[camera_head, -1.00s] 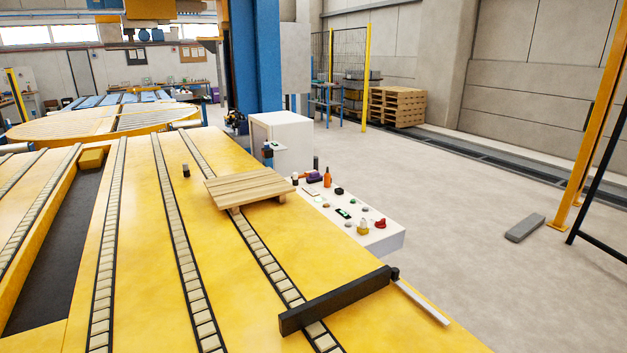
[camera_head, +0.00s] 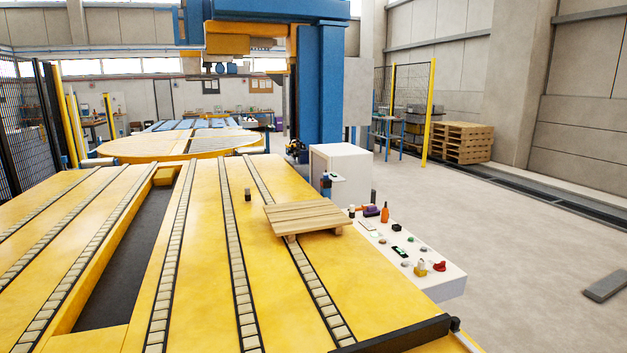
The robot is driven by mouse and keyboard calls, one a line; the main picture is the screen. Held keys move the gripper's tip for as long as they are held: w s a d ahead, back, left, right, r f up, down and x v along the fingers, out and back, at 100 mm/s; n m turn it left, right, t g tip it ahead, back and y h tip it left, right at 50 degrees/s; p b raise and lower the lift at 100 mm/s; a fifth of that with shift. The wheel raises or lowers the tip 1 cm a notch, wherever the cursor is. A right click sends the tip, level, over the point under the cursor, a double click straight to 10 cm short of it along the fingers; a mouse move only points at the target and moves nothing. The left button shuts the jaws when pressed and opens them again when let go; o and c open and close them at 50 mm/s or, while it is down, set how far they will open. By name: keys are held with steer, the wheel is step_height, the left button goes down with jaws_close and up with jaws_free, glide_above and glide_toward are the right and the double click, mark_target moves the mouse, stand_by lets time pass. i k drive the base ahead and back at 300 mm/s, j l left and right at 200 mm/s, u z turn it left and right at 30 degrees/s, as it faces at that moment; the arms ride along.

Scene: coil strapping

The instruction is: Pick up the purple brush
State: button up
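A small purple thing (camera_head: 372,211), likely the purple brush, lies at the far end of the white panel (camera_head: 444,288) on the right side of the yellow conveyor. It stands close to an orange bottle (camera_head: 385,213) and dark small items. At this distance its exact shape is too small to tell. My gripper is not in view.
A wooden pallet board (camera_head: 303,217) lies on the yellow conveyor (camera_head: 210,300) left of the panel. A white cabinet (camera_head: 340,172) stands behind. A black bar (camera_head: 395,336) crosses the conveyor's near right edge. Open concrete floor (camera_head: 520,240) is to the right.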

mark_target(374, 210)
steer(key=l+z, duration=0.1)
steer(key=z, duration=0.35)
steer(key=l+z, duration=0.15)
steer(key=z, duration=0.35)
steer(key=i+l+z, duration=0.5)
steer(key=l, duration=0.4)
steer(key=i+l+z, duration=0.45)
steer(key=i+l, duration=0.4)
steer(key=i, duration=0.35)
steer(key=i+l+z, duration=0.1)
steer(key=i, duration=0.4)
steer(key=i+j+u, duration=0.1)
steer(key=i+u, duration=0.6)
steer(key=u, duration=0.2)
steer(key=i+l+u, duration=0.1)
steer(key=i+u, duration=0.75)
steer(key=i, duration=0.95)
steer(key=i+l+u, duration=0.25)
steer(key=i+u, duration=0.2)
steer(key=i, duration=0.35)
steer(key=i+l+u, duration=0.5)
steer(key=i, duration=0.25)
steer(key=i+l+u, duration=0.45)
steer(key=i+l, duration=0.2)
steer(key=l, duration=0.15)
